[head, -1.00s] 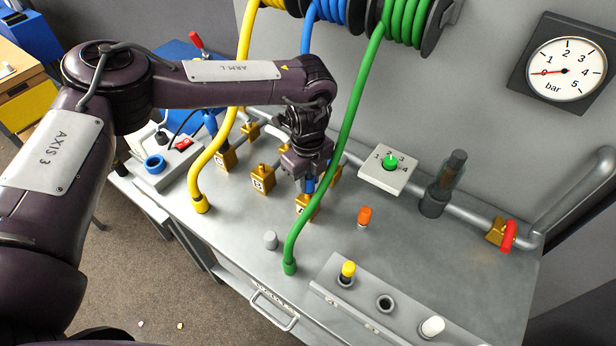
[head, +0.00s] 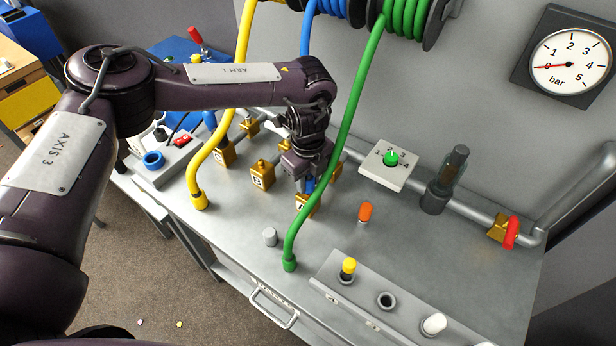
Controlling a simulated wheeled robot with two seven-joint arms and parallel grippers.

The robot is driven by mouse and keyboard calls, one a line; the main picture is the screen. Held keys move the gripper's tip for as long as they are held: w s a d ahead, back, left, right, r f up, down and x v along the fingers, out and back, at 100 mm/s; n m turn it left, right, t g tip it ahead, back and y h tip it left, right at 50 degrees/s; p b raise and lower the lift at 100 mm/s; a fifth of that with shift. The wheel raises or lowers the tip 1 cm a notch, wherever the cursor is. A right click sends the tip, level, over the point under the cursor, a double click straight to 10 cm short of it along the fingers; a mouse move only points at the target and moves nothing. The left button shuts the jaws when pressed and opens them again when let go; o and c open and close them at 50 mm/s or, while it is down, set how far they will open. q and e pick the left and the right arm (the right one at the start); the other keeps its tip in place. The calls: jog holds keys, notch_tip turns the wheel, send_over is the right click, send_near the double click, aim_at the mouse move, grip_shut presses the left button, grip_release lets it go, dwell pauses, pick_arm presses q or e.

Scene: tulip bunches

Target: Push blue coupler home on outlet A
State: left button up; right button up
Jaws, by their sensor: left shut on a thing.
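My left gripper (head: 307,174) comes down from above at the middle of the bench. It is shut on the blue coupler (head: 309,186), of which only a short blue piece shows below the fingers. The coupler is at the top of outlet A (head: 303,206), a brass block partly hidden by the green hose. I cannot tell how far the coupler sits on the outlet. The blue hose (head: 306,38) hangs from its reel and passes behind my left arm. My right gripper is not in view.
The green hose (head: 330,165) runs down just right of my gripper to a bench fitting. The yellow hose (head: 226,120) stands at left. Outlet B (head: 262,176) is left of outlet A. An orange-capped peg (head: 365,211) and a dial plate (head: 388,166) are at right. The gauge (head: 568,57) reads about 0.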

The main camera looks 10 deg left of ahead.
pick_arm(q)
jog(key=shift+f+b, duration=0.5)
jog(key=shift+f, duration=0.25)
jog(key=o, duration=1)
jog(key=shift+o, duration=0.2)
jog(key=shift+r, duration=0.15)
jog(key=shift+r+p, duration=1.95)
jog(key=shift+r, duration=0.45)
jog(key=shift+f, duration=0.1)
